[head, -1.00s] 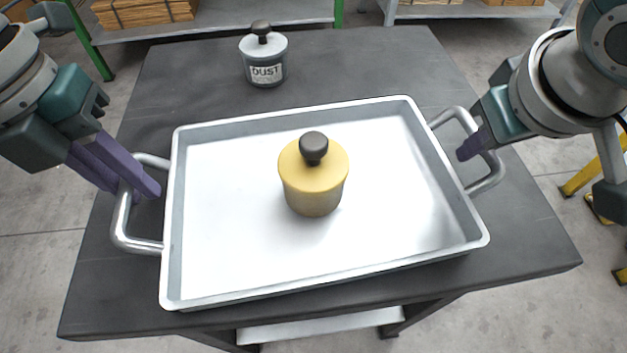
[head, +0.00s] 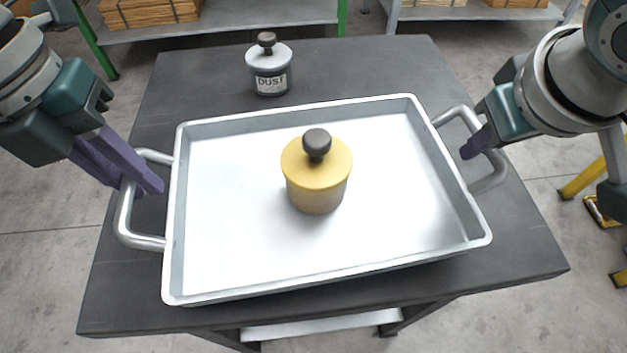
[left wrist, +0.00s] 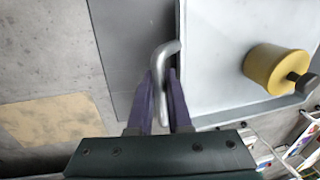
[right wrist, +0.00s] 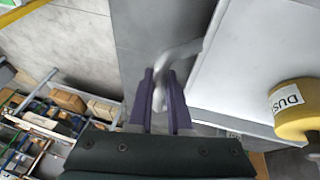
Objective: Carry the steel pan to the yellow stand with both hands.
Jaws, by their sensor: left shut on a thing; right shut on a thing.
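The steel pan (head: 240,240) is a wide shallow tray with a loop handle at each end. It is in front of me over the dark table, and I cannot tell how far above the top it is. A yellow canister with a dark knob (head: 317,180) stands upright in it. My left gripper (head: 140,188) is shut on the pan's left handle (head: 124,215), seen between the fingers in the left wrist view (left wrist: 160,85). My right gripper (head: 478,145) is shut on the right handle (head: 490,181), also seen in the right wrist view (right wrist: 165,88). The yellow stand is not clearly identifiable.
The dark table (head: 200,75) lies under the pan. A grey canister labelled DUST (head: 269,70) stands on it behind the pan. Shelves with wooden boxes (head: 150,12) are at the back. Yellow metal parts (head: 582,180) show at the right edge, with bare floor beside the table.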

